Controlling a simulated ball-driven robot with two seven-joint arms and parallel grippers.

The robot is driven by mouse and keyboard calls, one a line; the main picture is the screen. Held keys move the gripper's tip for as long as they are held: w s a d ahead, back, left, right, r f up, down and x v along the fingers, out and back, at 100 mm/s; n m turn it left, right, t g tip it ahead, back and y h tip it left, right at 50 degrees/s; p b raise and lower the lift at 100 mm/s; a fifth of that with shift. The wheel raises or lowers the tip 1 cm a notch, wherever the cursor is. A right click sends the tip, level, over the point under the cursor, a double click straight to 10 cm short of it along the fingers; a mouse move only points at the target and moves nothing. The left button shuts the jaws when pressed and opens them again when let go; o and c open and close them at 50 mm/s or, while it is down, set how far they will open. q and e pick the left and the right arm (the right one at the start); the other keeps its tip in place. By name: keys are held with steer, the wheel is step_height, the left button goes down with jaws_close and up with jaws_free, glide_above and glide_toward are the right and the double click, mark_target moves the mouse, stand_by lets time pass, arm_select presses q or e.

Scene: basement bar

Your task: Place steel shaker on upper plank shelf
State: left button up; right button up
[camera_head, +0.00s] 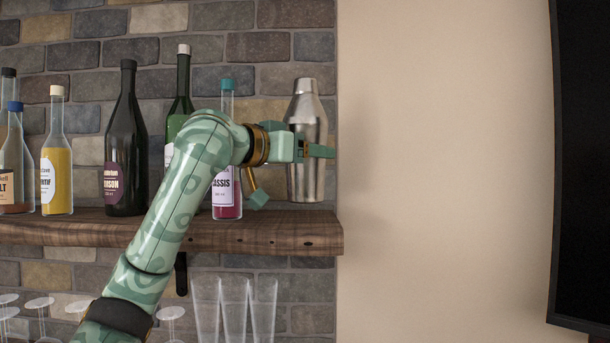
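The steel shaker (307,180) is silver and upright, with its narrow cap at the top. It is at the right end of the upper plank shelf (250,238), and its base appears slightly above the shelf's top surface. My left gripper (318,151) reaches in from the left at mid-height of the shaker. One finger crosses the front of the shaker; the other is hidden. The gripper looks shut on the shaker. My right gripper is not in view.
A cassis bottle (227,195) stands close left of the shaker, partly behind my arm. A dark bottle (126,150), a yellow bottle (56,165) and others stand farther left. Clear glasses (235,305) are below the shelf. A dark screen (585,170) hangs at right.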

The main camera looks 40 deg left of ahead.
mark_target(305, 176)
arm_select(q)
steer(key=shift+w+a+f, duration=0.1)
steer(key=shift+w+f, duration=0.05)
steer(key=shift+f, duration=0.05)
steer(key=shift+w+f, duration=0.25)
steer(key=shift+f, duration=0.9)
steer(key=shift+s+a+f, duration=0.1)
steer(key=shift+f, duration=0.5)
steer(key=shift+f, duration=0.15)
steer(key=o, duration=1.2)
